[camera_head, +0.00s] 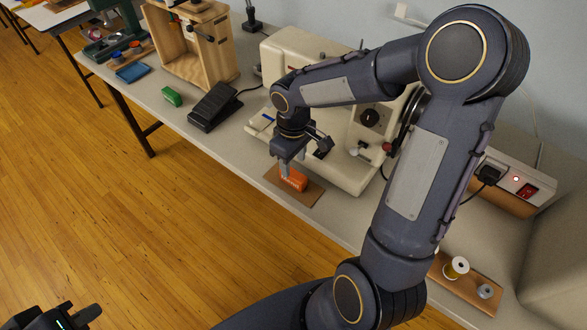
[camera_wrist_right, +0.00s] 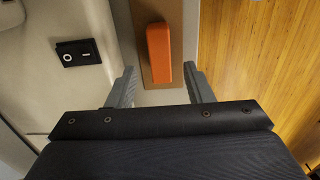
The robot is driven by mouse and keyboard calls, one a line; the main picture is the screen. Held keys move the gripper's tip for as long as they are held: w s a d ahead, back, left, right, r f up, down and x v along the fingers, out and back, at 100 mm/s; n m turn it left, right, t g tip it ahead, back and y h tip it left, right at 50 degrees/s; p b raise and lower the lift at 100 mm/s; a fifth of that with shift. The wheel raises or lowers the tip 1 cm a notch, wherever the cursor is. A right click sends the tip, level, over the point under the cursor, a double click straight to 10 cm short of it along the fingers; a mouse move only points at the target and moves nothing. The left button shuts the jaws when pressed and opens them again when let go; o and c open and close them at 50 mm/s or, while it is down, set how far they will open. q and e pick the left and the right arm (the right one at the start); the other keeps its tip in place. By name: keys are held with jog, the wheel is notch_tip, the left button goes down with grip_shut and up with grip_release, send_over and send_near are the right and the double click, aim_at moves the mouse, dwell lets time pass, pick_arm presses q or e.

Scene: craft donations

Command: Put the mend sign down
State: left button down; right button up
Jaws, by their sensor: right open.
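The mend sign is an orange block (camera_head: 294,180) with faint pale lettering. It rests on a brown board (camera_head: 313,194) near the table's front edge, and also shows in the right wrist view (camera_wrist_right: 158,50). My right gripper (camera_head: 287,168) points down over it. In the wrist view my right gripper (camera_wrist_right: 163,84) is open, one finger on each side of the sign's near end, with gaps visible on both sides. My left gripper (camera_head: 72,318) shows only partly at the bottom left, away from the table; its jaw state is unclear.
A cream sewing machine (camera_head: 300,50) stands close behind the sign. A black foot pedal (camera_head: 213,106) and a green block (camera_head: 171,96) lie left of it. A wooden board with spools (camera_head: 456,268) is at the right. The floor in front is clear.

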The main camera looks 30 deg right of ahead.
aim_at(293, 173)
jog(key=s+a+r+m+t+y, duration=0.1)
jog(key=s+r+m+t+y, duration=0.15)
jog(key=s+r, duration=0.8)
jog(key=s+a+m+t+y, duration=0.1)
jog(key=s+a+m+t, duration=0.2)
jog(key=s, duration=0.3)
jog(key=shift+s+a+r+m, duration=0.3)
jog(key=shift+s+r+m, duration=0.05)
jog(key=shift+m, duration=0.1)
